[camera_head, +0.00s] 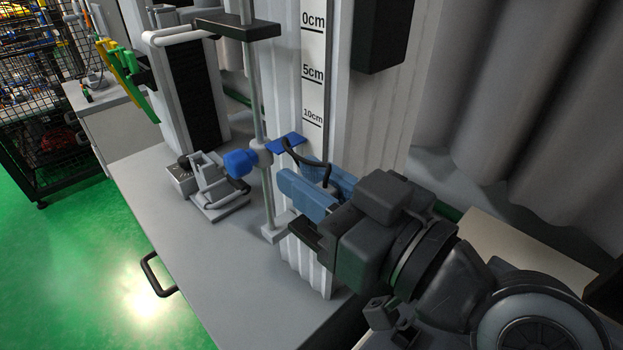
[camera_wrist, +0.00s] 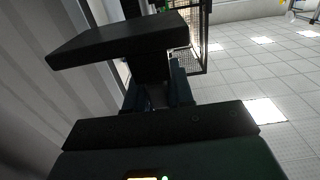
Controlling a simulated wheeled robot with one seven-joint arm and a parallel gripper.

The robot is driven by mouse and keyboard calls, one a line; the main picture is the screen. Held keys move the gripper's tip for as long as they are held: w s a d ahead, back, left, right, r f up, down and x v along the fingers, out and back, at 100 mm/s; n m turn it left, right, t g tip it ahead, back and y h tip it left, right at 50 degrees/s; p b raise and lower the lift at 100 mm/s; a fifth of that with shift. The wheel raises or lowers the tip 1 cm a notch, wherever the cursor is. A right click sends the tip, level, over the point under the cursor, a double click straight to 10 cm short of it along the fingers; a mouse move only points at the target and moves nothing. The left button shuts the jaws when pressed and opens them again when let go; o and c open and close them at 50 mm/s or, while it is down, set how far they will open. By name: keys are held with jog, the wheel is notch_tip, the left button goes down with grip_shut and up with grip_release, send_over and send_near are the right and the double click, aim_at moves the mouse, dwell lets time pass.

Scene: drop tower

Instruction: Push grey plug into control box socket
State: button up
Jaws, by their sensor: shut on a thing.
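My gripper (camera_head: 304,178) has blue fingers and is at the white ribbed column, just right of the thin upright rod. It is shut on what appears to be the plug, with a black cable (camera_head: 323,164) curving out between the fingers toward a small blue plate. The fingers hide nearly all of the plug, so its grey body is not clear. In the wrist view the dark fingers show (camera_wrist: 157,95), with a greyish piece between them. A black box (camera_head: 381,32) is on the column above my gripper; I cannot tell if it is the control box. No socket is clearly visible.
A grey jack-like device (camera_head: 217,187) sits on the grey bench (camera_head: 215,270). The bench front is clear. A dark block (camera_wrist: 120,40) fills the wrist view's upper left.

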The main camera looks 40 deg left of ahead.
jog(key=shift+f, duration=0.2)
jog(key=o, duration=0.9)
jog(key=shift+f, duration=0.15)
